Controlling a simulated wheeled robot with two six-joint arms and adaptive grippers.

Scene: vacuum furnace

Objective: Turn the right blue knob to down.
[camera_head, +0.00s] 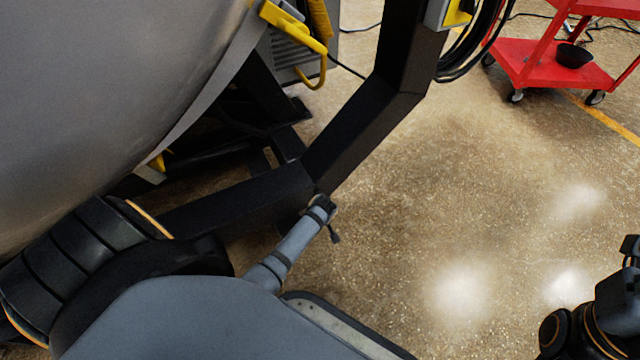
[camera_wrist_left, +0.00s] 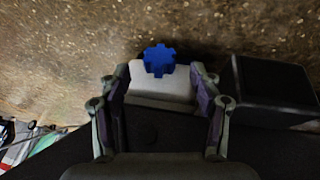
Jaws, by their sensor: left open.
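A blue knob (camera_wrist_left: 159,60) with a toothed rim shows in the left wrist view, on a pale grey block (camera_wrist_left: 163,90). My left gripper (camera_wrist_left: 158,84) is open, with one finger on each side of the pale block. The knob sits just beyond and between the fingertips; I see no grip on it. Only one blue knob shows, and which way it is turned cannot be told. In the head view no blue knob shows, and my left gripper is not visible there. Part of my right arm shows at the bottom right corner, its gripper fingers out of view.
A large grey rounded vessel (camera_head: 100,90) fills the upper left. A black frame beam (camera_head: 352,130) stands beside it, with a yellow handle (camera_head: 295,28) nearby. A red cart (camera_head: 540,68) holding a black bowl (camera_head: 574,56) stands at the upper right. Open floor (camera_head: 470,190) lies between.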

